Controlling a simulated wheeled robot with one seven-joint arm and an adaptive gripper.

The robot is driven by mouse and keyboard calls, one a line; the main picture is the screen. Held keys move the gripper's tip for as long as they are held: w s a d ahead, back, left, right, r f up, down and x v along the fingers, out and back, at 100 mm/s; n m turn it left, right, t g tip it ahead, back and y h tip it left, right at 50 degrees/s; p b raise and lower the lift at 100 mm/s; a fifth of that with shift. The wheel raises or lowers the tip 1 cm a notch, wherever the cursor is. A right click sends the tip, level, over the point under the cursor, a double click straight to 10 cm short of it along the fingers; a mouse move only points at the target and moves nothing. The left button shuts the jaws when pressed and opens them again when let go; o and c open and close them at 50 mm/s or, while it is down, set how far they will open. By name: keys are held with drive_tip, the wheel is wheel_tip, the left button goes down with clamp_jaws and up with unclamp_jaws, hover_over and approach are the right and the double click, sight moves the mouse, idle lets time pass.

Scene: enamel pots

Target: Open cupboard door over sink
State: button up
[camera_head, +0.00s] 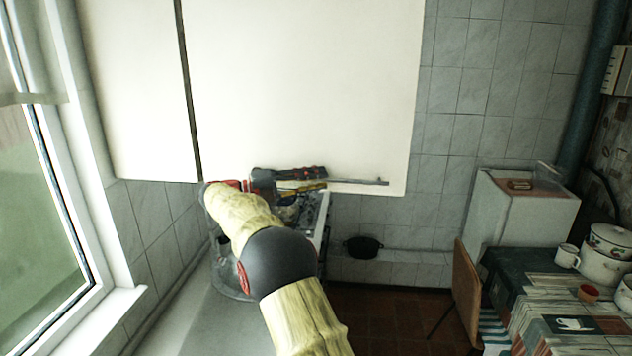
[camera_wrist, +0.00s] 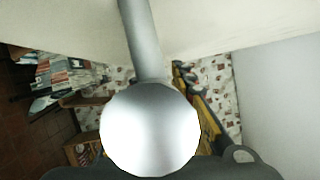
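The white cupboard fills the top of the head view, with a narrow left door (camera_head: 135,90) and a wide right door (camera_head: 300,85). Both look closed. A thin metal bar handle (camera_head: 358,182) runs along the bottom of the right door. My gripper (camera_head: 318,180) is at the left part of this handle, with one dark finger above its line and a yellowish one below. Whether they touch or grip it is unclear. In the wrist view, a shiny metal rod with a round end (camera_wrist: 150,130), apparently the handle, is very close and hides the fingertips.
A window (camera_head: 50,190) is at the left. A grey counter (camera_head: 195,310) lies below my arm. A dark pot (camera_head: 363,247) stands on a ledge below the right door. A white cabinet (camera_head: 535,225) and a table with enamel pots (camera_head: 610,240) are at the right.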

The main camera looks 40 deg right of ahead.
sight(288, 184)
drive_tip(key=shift+w, duration=0.1)
drive_tip(key=v, duration=0.7)
drive_tip(key=shift+w+a, duration=0.1)
drive_tip(key=shift+a, duration=0.1)
idle(0.6)
